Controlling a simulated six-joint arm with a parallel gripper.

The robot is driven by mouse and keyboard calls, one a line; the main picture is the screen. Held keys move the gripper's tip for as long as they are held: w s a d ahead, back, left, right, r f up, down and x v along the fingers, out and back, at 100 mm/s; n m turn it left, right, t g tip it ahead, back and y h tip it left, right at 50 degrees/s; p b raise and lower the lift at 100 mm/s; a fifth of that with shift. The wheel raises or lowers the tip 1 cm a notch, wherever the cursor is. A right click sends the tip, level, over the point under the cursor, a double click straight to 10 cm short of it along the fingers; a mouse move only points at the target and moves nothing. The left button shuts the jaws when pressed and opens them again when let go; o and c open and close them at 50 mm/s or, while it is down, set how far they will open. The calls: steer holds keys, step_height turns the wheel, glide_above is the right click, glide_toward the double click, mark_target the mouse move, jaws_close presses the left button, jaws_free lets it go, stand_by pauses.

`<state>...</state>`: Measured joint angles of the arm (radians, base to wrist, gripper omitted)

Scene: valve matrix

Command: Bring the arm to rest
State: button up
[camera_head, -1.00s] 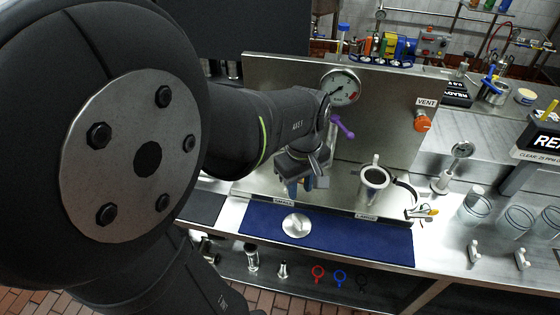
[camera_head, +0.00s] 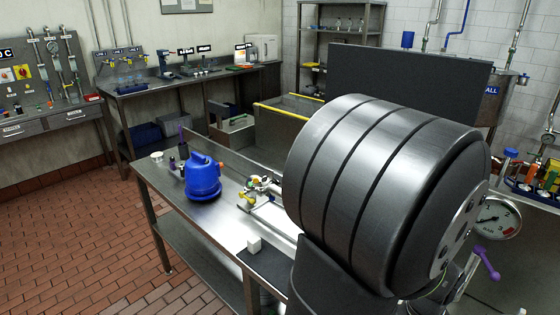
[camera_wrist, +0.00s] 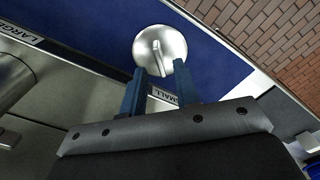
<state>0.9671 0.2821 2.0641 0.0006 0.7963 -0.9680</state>
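My gripper (camera_wrist: 159,68) shows in the wrist view with its two blue fingers spread apart and nothing held between them. Past the fingertips a round metal lid (camera_wrist: 170,42) with a bar handle lies on a blue mat (camera_wrist: 215,62). The fingertips overlap the lid's near edge in the picture, but the handle is not touched by either finger. In the head view, my arm's large dark links fill the right of the middle, and the gripper and the lid are not in sight.
A label reading SMALL (camera_wrist: 164,97) is beside the fingers. In the head view a steel bench (camera_head: 228,220) carries a blue jug (camera_head: 203,178) and a white block (camera_head: 254,244). A pressure gauge (camera_head: 497,218) and a purple lever (camera_head: 487,262) are close to my arm. The brick floor at left is clear.

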step_height(320, 180, down, 2)
steer(key=shift+f, duration=0.25)
steer(key=shift+r, duration=1.9)
steer(key=shift+r, duration=4.35)
step_height(320, 180, down, 12)
steer(key=shift+f, duration=0.25)
step_height(320, 180, up, 5)
steer(key=shift+d+f, duration=0.1)
steer(key=shift+f, duration=0.05)
steer(key=s+d+r, duration=0.1)
steer(key=s+r, duration=0.6)
steer(key=s, duration=0.5)
steer(key=s+d+r+n, duration=0.2)
steer(key=d+r+n, duration=0.35)
steer(key=d, duration=0.35)
steer(key=s+d+r+n, duration=0.2)
steer(key=d+r+n, duration=0.3)
steer(key=d, duration=0.4)
steer(key=w+f+m, duration=0.1)
steer(key=w+f, duration=0.2)
steer(key=w, duration=0.3)
steer(key=shift+d, duration=0.45)
